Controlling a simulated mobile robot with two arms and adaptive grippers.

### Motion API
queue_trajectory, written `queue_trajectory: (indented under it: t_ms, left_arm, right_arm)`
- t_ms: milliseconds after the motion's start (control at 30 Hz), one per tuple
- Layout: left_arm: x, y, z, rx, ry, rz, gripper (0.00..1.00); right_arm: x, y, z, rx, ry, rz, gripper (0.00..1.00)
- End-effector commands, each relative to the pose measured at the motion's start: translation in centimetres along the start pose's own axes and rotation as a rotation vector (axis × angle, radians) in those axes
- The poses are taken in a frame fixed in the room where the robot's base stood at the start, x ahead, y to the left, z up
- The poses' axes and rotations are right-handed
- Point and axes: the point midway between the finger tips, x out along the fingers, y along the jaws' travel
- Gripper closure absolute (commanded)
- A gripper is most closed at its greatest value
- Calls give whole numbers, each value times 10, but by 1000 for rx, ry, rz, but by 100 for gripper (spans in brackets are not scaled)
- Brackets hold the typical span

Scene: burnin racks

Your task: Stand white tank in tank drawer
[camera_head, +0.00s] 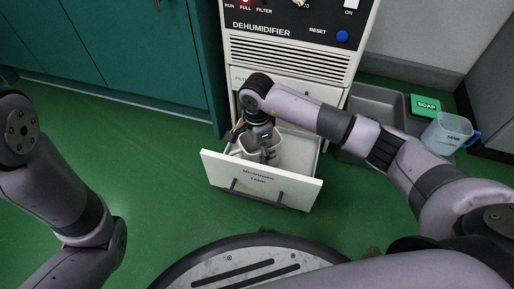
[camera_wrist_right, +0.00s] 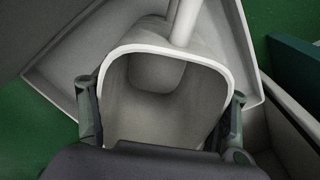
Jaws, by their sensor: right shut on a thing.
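The white tank (camera_head: 251,140) is within the outline of the open tank drawer (camera_head: 262,181) of the dehumidifier, partly hidden by my right gripper (camera_head: 262,140). In the right wrist view the tank (camera_wrist_right: 124,88) shows its open mouth and empty inside. A pale bar rises from its far rim. The fingers of my right gripper (camera_wrist_right: 160,108) lie on either side of the tank and are shut on it. The drawer's pale walls (camera_wrist_right: 62,62) surround it. I cannot tell whether the tank's base touches the drawer floor. My left gripper is out of view.
The dehumidifier (camera_head: 290,52) stands behind the drawer, its control panel at the top. Teal cabinets (camera_head: 110,50) are at the left. A grey basin (camera_head: 375,105), a green soap box (camera_head: 425,105) and a clear blue jug (camera_head: 447,133) are at the right. Green floor is free left of the drawer.

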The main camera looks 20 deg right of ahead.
Motion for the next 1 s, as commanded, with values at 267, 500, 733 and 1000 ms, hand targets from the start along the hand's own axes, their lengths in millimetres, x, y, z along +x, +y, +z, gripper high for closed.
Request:
queue_trajectory:
  t_ms: [267, 500, 733, 1000]
  left_arm:
    - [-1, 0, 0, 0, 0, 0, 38]
    - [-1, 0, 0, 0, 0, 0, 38]
    - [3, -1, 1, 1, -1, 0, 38]
    - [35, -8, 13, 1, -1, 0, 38]
  right_arm:
    - [1, 0, 0, 1, 1, 0, 15]
    - [1, 0, 0, 1, 1, 1, 10]
    - [-5, 0, 0, 0, 1, 0, 10]
    - [-48, 0, -1, -1, 2, -2, 10]
